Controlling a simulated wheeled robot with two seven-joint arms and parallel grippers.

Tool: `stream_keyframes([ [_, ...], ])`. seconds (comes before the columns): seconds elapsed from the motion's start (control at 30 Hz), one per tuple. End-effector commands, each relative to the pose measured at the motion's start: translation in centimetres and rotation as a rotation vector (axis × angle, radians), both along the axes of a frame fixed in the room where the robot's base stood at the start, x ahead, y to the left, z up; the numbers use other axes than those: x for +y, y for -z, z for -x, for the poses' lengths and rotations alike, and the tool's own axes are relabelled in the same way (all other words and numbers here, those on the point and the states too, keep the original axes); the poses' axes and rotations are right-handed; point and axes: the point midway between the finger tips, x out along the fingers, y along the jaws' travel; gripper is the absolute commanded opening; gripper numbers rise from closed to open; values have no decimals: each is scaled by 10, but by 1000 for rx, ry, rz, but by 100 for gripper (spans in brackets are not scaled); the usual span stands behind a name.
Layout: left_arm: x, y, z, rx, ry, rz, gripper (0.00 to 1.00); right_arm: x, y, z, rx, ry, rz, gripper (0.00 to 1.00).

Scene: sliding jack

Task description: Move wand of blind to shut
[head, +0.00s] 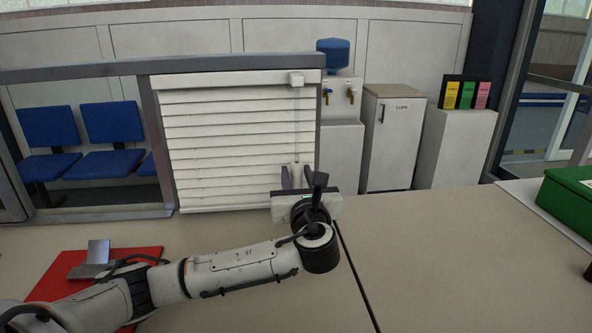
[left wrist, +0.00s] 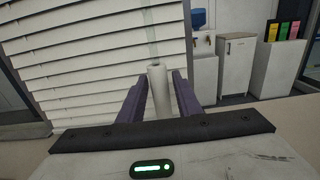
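The white blind (head: 235,140) hangs in a grey-framed window, its slats overlapping with thin dark lines between them. Its wand (head: 297,120) hangs from a small white block at the top right of the blind. In the left wrist view, the wand's thick white lower end (left wrist: 160,92) stands between the fingers. My left gripper (head: 296,178) is open, with its two purple fingers on either side of the wand end (left wrist: 160,80). Narrow gaps seem to show beside the wand; contact at the fingertips is hard to judge. My right gripper is not in view.
The beige counter (head: 440,250) is mostly clear on the right. A red mat (head: 50,287) with a grey metal object (head: 97,255) lies near my left arm. A green box (head: 570,200) stands at the far right. Blue chairs (head: 110,125) are behind the window.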

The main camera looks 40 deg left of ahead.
Motion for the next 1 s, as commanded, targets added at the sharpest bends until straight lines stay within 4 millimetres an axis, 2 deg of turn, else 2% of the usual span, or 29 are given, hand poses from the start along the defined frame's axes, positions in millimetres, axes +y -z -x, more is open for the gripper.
stream_keyframes([
  [0.3, 1, -4, 0, -7, -1, -3, 39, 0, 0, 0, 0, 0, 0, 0],
  [0.43, -6, -7, 5, -6, 0, -4, 39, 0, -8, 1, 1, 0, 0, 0],
  [0.8, -56, -8, 52, -3, 2, 0, 39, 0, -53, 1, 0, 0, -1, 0],
  [1.0, -72, -3, 68, -6, 1, -2, 39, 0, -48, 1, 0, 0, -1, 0],
])
